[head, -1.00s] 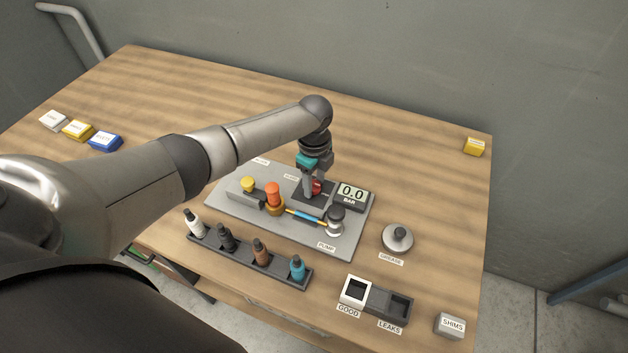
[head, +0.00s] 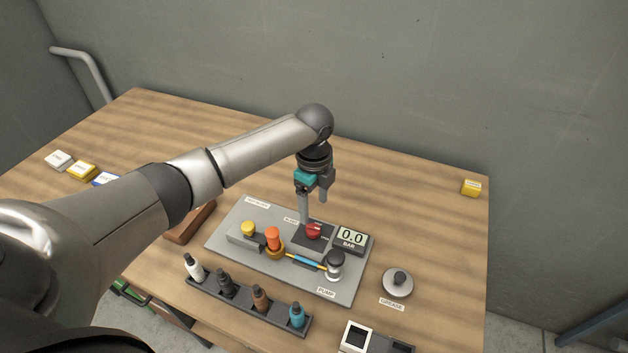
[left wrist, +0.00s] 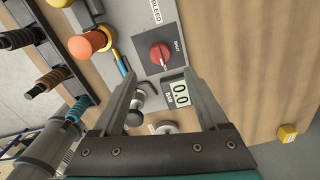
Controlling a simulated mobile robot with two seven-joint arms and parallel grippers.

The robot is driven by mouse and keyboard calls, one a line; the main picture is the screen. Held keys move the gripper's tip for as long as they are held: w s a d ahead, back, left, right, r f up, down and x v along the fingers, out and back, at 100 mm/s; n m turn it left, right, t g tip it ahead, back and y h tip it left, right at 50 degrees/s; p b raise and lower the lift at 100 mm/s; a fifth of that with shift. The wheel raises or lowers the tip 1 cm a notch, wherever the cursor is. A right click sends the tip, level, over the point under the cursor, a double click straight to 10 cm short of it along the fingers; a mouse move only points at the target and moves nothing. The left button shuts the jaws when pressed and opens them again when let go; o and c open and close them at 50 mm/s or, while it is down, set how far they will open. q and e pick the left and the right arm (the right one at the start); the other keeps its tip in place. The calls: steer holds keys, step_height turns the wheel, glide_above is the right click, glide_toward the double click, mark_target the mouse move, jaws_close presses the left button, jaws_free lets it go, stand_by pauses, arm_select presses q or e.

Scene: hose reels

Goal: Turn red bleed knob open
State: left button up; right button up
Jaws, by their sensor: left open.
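The red bleed knob (head: 314,230) sits on a dark square base on the grey panel (head: 262,263), left of the gauge (head: 351,238) that reads 0.0 BAR. In the left wrist view the red knob (left wrist: 159,54) is fully visible, with small lettering beside it on its plate. My left gripper (head: 314,210) is open and points down above the knob, apart from it. In the left wrist view its two fingers (left wrist: 163,92) are spread with nothing between them. My right gripper is not in view.
On the panel are a yellow knob (head: 248,229), an orange knob (head: 273,238) and a silver pump fitting (head: 335,264). A rack (head: 247,309) of bottles stands in front. The grease pot (head: 398,283) is at the right.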

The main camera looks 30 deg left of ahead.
arm_select(q)
step_height(320, 180, up, 7)
steer(key=shift+f, duration=0.15)
stand_by(0.5)
